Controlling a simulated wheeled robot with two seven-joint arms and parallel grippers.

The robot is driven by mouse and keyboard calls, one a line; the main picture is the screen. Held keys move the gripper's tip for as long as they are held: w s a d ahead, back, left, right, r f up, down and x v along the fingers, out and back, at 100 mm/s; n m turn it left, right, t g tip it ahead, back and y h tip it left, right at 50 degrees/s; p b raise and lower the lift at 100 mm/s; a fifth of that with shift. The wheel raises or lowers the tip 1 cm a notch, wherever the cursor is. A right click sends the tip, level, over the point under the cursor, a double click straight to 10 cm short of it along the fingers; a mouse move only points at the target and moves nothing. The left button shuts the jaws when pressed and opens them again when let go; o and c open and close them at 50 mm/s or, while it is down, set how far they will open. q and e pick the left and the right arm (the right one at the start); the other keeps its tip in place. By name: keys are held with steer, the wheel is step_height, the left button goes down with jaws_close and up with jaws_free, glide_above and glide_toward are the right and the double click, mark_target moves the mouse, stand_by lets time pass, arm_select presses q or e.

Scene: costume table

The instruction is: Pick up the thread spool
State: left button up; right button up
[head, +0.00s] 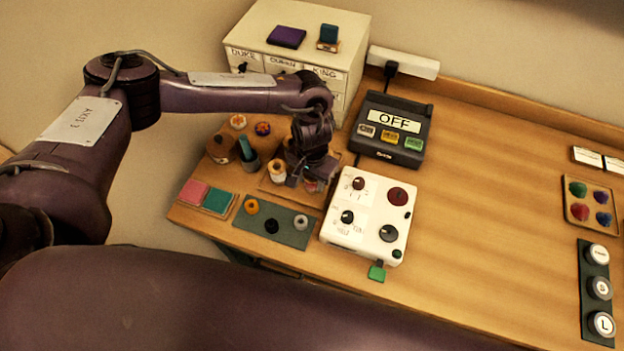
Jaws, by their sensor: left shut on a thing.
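My left gripper (303,180) points down over a small wooden tray (268,188) near the table's left side. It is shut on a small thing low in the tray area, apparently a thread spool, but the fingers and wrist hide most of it. A spool-like piece with an orange-yellow top and pale body (277,171) stands just left of the fingers. Small reddish and purple pieces (313,186) show just right of the fingertips. Whether the held thing is off the tray, I cannot tell. My right gripper is not in view.
A white control box (369,215) with knobs stands close right of the gripper. A dark device reading OFF (392,128) is behind it. A green mat (282,236) with rings lies in front. A drawer cabinet (300,45) stands behind. The table's middle right is clear.

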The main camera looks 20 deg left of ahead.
arm_select(q)
step_height(320, 180, up, 19)
steer(key=shift+b, duration=0.3)
stand_by(1.1)
